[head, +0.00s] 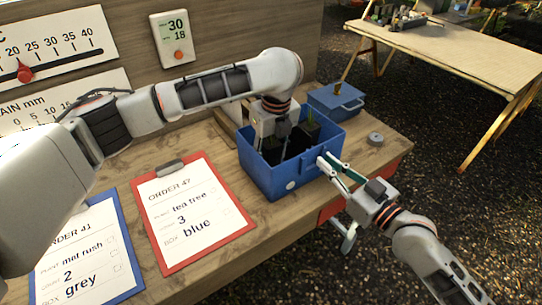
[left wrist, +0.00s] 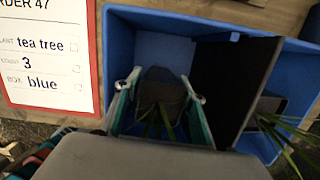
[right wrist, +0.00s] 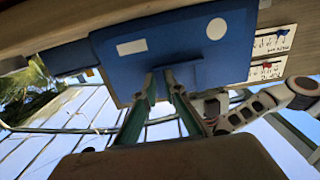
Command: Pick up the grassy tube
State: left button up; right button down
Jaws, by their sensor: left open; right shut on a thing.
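The blue box (head: 262,176) stands on the wooden bench and holds dark tubes. My left gripper (head: 272,152) reaches down into it, its fingertips hidden in the head view. In the left wrist view my left gripper (left wrist: 158,88) is open, its fingers on either side of a dark tube (left wrist: 160,92) with thin grassy leaves. I cannot tell if they touch it. Another dark tube with grassy leaves (left wrist: 272,122) is at the right. My right gripper (head: 328,170) is shut on the box's right side, at a protruding blue part (right wrist: 182,74) like a handle.
A red clipboard (head: 192,213) for tea tree and a blue clipboard (head: 88,250) for mat rush lie at left. A black panel (left wrist: 228,80) stands beside the left gripper.

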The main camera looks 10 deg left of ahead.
pick_arm(q)
jog(key=shift+w+a+f, duration=0.1)
jog(key=shift+f, duration=0.7)
jog(key=shift+c, duration=0.5)
jog(key=c, duration=0.9)
jog(key=shift+c, duration=0.2)
notch_tip(320, 180, up, 18)
